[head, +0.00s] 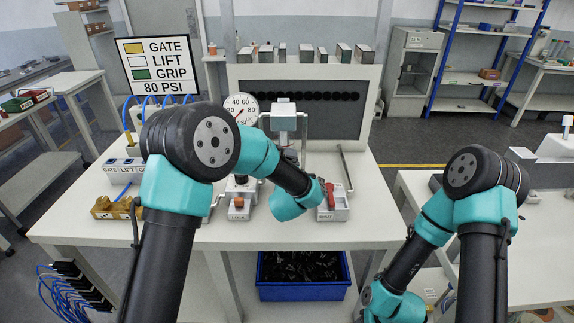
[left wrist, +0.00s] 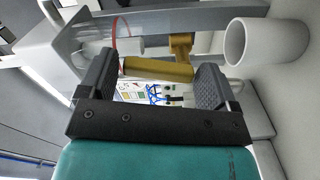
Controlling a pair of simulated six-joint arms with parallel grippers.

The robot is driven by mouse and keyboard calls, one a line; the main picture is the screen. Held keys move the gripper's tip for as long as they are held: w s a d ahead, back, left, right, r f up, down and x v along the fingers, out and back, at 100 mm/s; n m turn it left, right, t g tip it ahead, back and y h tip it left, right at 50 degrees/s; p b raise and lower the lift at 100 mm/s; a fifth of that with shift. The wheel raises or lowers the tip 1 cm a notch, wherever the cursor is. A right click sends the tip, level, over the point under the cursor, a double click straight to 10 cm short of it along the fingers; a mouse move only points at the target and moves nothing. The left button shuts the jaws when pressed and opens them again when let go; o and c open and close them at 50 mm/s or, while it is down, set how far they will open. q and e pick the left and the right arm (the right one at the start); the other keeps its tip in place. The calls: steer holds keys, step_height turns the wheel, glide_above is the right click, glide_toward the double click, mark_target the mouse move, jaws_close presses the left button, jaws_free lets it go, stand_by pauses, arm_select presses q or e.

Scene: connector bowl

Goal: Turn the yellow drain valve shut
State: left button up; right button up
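The yellow drain valve (left wrist: 158,69) shows in the left wrist view as a yellow bar on a short yellow stem. My left gripper (left wrist: 155,60) is open, with one black finger near each end of the bar. I cannot tell whether either finger touches it. In the head view my left arm reaches over the middle of the bench; its gripper and the yellow valve cannot be made out there. My right arm is at the lower right in the head view, and its gripper is not visible.
A white cup-like cylinder (left wrist: 265,55) stands near the valve in the left wrist view. The white bench (head: 80,228) holds a pressure gauge (head: 241,107), a box with a red switch (head: 331,194) and a brass-coloured block (head: 115,208). A blue bin (head: 303,290) sits below.

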arm_select(q)
steer(key=c, duration=0.6)
steer(key=shift+d+m, duration=0.1)
steer(key=shift+m, duration=0.2)
steer(key=shift+d+f+m, duration=0.25)
steer(key=shift+f+m, duration=0.25)
steer(key=shift+m, duration=1.9)
steer(key=shift+d+f+m, duration=0.2)
steer(key=shift+f+m, duration=0.3)
steer(key=shift+m, duration=1.9)
steer(key=shift+d+f+m, duration=0.25)
steer(key=shift+f+m, duration=0.25)
steer(key=shift+m, duration=1.9)
